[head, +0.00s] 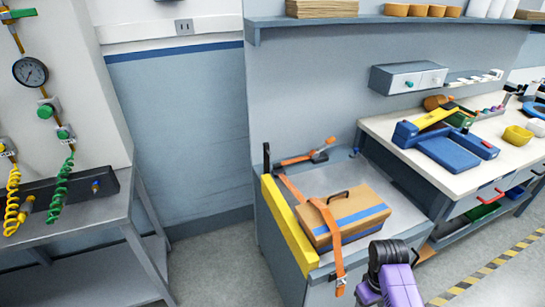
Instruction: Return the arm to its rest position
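A purple and black part of my arm (391,276) shows at the bottom edge, in front of the grey cabinet. My gripper's fingers are not visible in the head view. A tan case (344,214) with a dark handle and blue bands sits on the cabinet top (385,183). An orange strap (333,243) runs across the case and hangs over the front edge, with a metal end. An orange-handled ratchet or lever (306,157) lies behind the case, and a yellow bar (288,225) runs along the left edge.
A workbench (390,128) at the right holds a blue and yellow tool (445,138) and yellow bowls (518,135). A grey bench (100,213) with a pressure gauge (30,71) above it stands at the left. The floor (215,270) between is clear.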

